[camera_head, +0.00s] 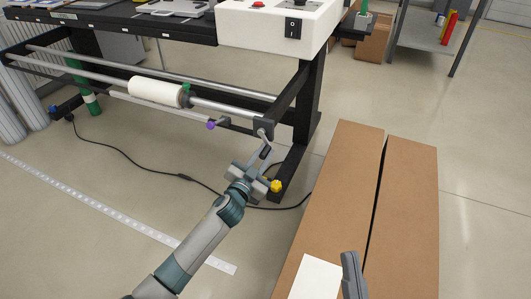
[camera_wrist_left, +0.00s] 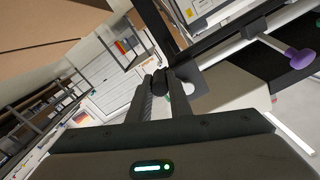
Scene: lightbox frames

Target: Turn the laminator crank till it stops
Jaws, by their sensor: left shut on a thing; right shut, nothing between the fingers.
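The laminator (camera_head: 280,22) stands at the back, with a roller bar and a white roll (camera_head: 158,91) below its bed. The crank (camera_head: 262,133) is at the right end of the lower bar, near the black leg. My left gripper (camera_head: 265,154) is shut on the crank's dark handle, which also shows between the fingers in the left wrist view (camera_wrist_left: 159,82). The fingers and gripper body partly hide the handle. My right gripper (camera_head: 352,275) shows only in part at the bottom edge, shut and empty, away from the laminator.
Two long brown cardboard boxes (camera_head: 412,190) lie on the floor to the right of my left gripper. A black cable (camera_head: 130,160) runs over the floor. A purple knob (camera_head: 211,125) hangs left of the crank. A yellow knob (camera_head: 276,186) sits close by the gripper.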

